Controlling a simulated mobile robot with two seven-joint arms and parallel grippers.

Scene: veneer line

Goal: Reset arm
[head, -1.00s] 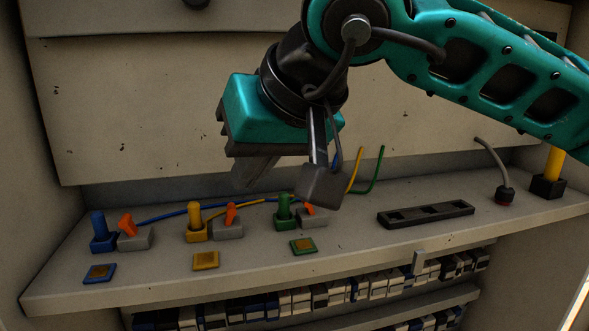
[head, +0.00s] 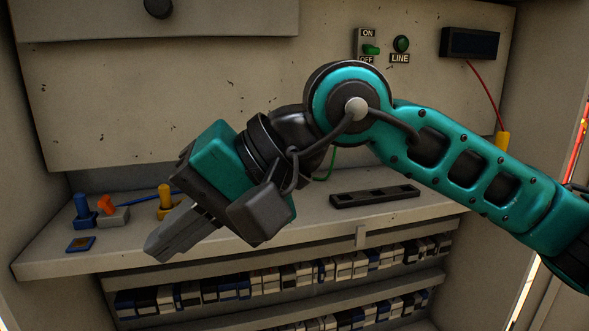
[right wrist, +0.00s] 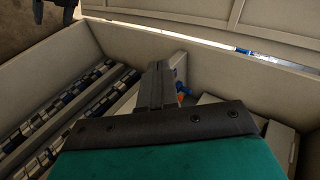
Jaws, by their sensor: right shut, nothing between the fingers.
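My right arm (head: 465,170) is teal and black and comes in from the right in the head view. My right gripper (head: 160,248) is shut and empty, tilted down to the left above the shelf's front edge. In the right wrist view its closed fingers (right wrist: 160,82) point away toward the cabinet wall.
On the shelf (head: 60,262) stand a blue plug (head: 83,208), an orange-levered switch (head: 108,208) and a yellow plug (head: 166,198). A black socket strip (head: 375,196) lies right. Terminal rows (head: 300,275) run below. An ON/OFF switch (head: 370,48) is on the back panel.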

